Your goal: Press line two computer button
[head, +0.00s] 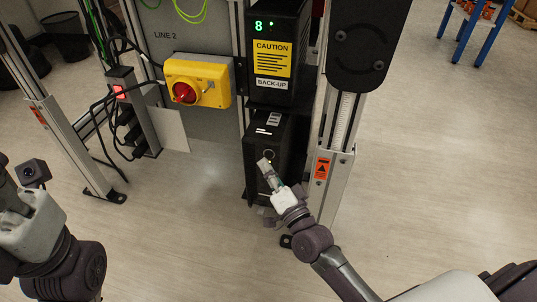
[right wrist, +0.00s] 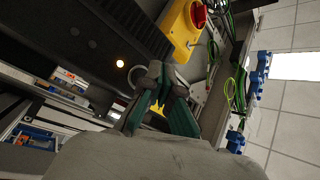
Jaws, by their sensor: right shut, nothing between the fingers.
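The black line two computer (head: 284,129) stands low in the rack, below a black unit with a yellow CAUTION label. Its round button (head: 269,154) shows as a ring on the front, just above my right fingertips. In the right wrist view the button (right wrist: 120,63) glows white beside the fingertips. My right gripper (head: 264,163) is shut and empty, pointing up at the computer front. It also shows in the right wrist view (right wrist: 155,72). Whether it touches the computer I cannot tell. My left gripper is only partly in frame at the left edge; its fingers are not visible.
A yellow box with a red knob (head: 184,92) is mounted left of the computer, under the LINE 2 sign. The black CAUTION, BACK-UP unit (head: 282,22) sits above the computer. A metal post (head: 338,150) stands close on the right.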

